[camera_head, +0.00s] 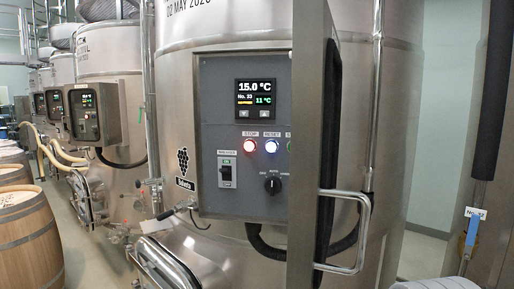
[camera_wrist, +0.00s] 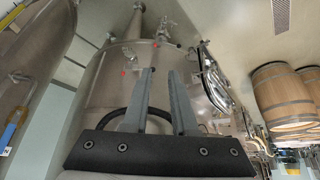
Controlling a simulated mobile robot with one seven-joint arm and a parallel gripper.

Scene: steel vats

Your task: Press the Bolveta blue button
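The blue button (camera_head: 271,146) is lit blue-white under a RESET label on the grey control panel (camera_head: 232,200) of the nearest vat, in the head view. A lit red STOP button (camera_head: 249,145) is just left of it. Part of a green button shows to its right, cut off by the upright steel edge of a door.
The steel door (camera_head: 303,130) with black gasket stands edge-on at the panel's right, with a bar handle (camera_head: 345,268) projecting. Other vats with control boxes (camera_head: 92,112) recede left. A wooden barrel (camera_head: 28,240) stands lower left. The panel's front left of the door looks unobstructed.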

